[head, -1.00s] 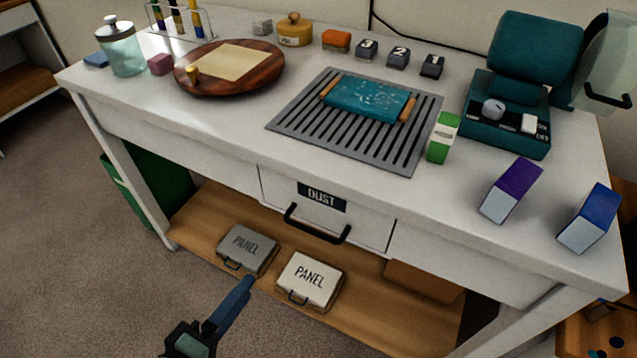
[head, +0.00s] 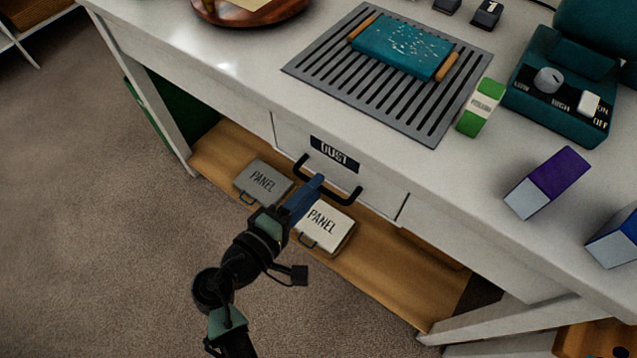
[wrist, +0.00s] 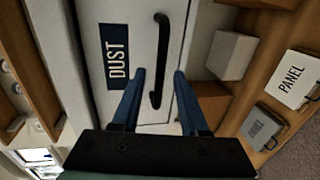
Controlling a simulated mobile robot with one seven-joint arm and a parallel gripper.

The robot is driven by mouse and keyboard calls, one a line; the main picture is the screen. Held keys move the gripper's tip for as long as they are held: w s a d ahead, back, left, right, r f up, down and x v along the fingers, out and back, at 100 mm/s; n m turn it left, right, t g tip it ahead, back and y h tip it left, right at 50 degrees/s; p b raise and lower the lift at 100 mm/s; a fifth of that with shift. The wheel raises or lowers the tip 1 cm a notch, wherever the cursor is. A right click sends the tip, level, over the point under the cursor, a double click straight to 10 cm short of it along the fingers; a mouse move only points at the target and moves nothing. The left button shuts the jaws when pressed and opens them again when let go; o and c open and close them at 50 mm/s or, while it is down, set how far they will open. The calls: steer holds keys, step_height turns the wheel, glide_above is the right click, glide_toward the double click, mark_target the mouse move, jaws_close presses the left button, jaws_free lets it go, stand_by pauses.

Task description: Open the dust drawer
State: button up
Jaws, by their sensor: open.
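The dust drawer (head: 375,195) is a white front under the worktop, marked with a dark DUST label (head: 335,154). Its front looks flush with the table, so it appears shut. Its black bar handle (head: 346,198) runs across below the label. My gripper (head: 318,180) has its blue fingers at the handle in the head view, covering part of it. In the wrist view, my gripper (wrist: 159,74) is open, and the handle (wrist: 162,45) appears between the two fingers. Whether a finger touches the handle, I cannot tell. The label (wrist: 117,58) lies left of the fingers there.
Below the drawer, a grey panel box (head: 263,181) and a white panel box (head: 325,228) sit on the wooden shelf (head: 385,280). A slotted grate (head: 315,68) with a teal slab (head: 400,47) lies above on the worktop. Floor in front is clear.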

steer(key=shift+x, duration=1.25)
jaws_close()
stand_by(0.5)
